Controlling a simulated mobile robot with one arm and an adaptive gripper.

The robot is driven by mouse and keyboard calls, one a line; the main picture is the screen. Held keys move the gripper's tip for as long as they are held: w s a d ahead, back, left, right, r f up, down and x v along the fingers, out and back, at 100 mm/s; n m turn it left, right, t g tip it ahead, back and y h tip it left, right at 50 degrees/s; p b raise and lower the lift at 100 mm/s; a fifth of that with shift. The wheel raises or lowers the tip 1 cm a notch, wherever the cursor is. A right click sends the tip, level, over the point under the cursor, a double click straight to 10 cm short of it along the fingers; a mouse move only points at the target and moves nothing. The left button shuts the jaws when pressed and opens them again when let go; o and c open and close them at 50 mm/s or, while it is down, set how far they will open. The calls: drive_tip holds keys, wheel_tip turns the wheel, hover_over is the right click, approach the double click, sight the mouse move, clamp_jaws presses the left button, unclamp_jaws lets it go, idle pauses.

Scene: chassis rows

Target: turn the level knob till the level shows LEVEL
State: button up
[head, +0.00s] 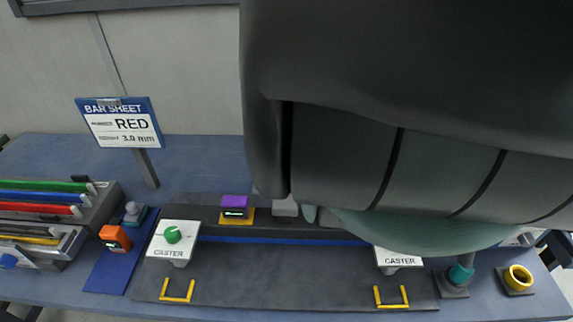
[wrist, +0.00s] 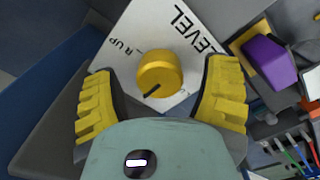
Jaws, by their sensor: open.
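In the wrist view the yellow level knob (wrist: 160,73) with a dark pointer mark sits on a white plate (wrist: 140,28) lettered LEVEL. The pointer aims to the lower left in that view. My gripper (wrist: 160,92) is open, its yellow fingers on either side of the knob with gaps showing. I cannot tell its height over the plate. The purple level (head: 235,201) stands on a yellow base on the dark chassis; its small lit display is too small to read. The level also shows in the wrist view (wrist: 268,60). My arm hides the level knob in the head view.
A green knob (head: 173,235) sits on the left CASTER plate; another CASTER plate (head: 398,258) is at right. Yellow handles (head: 177,291) are at the chassis front. A RED 3.0 mm sign (head: 124,124) and a bar rack (head: 100,196) stand left. A yellow ring (head: 517,278) lies right.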

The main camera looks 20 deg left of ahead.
drive_tip(key=c, duration=1.3)
drive_tip(key=shift+m, duration=2.9)
drive_tip(key=o, duration=1.2)
drive_tip(key=shift+o, duration=0.2)
drive_tip(key=shift+r, duration=0.1)
